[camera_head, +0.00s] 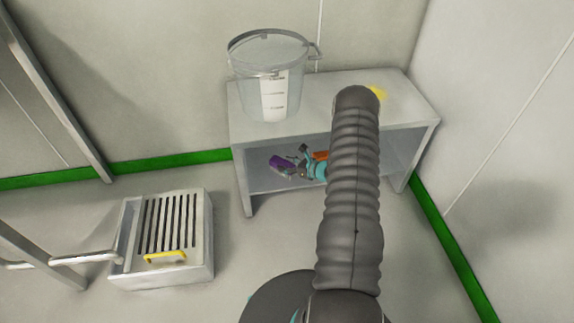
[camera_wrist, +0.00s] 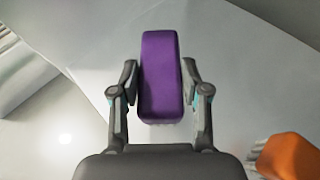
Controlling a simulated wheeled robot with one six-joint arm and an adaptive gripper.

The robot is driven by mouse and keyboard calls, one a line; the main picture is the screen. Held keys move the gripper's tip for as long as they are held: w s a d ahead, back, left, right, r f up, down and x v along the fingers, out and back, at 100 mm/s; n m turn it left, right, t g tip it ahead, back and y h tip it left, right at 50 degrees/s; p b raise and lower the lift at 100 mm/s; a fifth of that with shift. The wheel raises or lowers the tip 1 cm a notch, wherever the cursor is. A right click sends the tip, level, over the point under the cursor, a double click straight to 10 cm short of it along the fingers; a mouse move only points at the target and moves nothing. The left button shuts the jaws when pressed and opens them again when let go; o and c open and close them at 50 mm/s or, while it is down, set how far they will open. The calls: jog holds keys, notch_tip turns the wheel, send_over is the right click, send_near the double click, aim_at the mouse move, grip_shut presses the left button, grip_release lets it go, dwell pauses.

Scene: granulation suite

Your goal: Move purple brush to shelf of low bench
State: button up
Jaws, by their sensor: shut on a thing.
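The purple brush (camera_head: 281,163) is held between the two fingers of my gripper (camera_head: 297,164). In the wrist view the brush (camera_wrist: 161,75) shows as a long purple block, with my gripper (camera_wrist: 161,95) shut on its sides. The low bench (camera_head: 413,108) is grey, with an open front and a shelf (camera_head: 265,183) under its top. In the head view the brush and gripper are seen at the bench's open front, over the shelf. Whether the brush touches the shelf cannot be told. My arm hides the right middle part of the bench.
An orange object (camera_head: 320,155) is right of my gripper, partly hidden; it also shows in the wrist view (camera_wrist: 290,157). A clear bucket (camera_head: 250,90) stands on the bench top. A yellow item (camera_head: 378,93) lies behind my arm. A slotted metal box (camera_head: 160,278) with yellow handle stands left.

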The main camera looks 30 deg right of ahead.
jog(key=o, duration=1.2)
jog(key=shift+c, duration=0.2)
jog(key=shift+r+p, duration=0.2)
jog(key=shift+p, duration=0.15)
jog(key=v, duration=1.2)
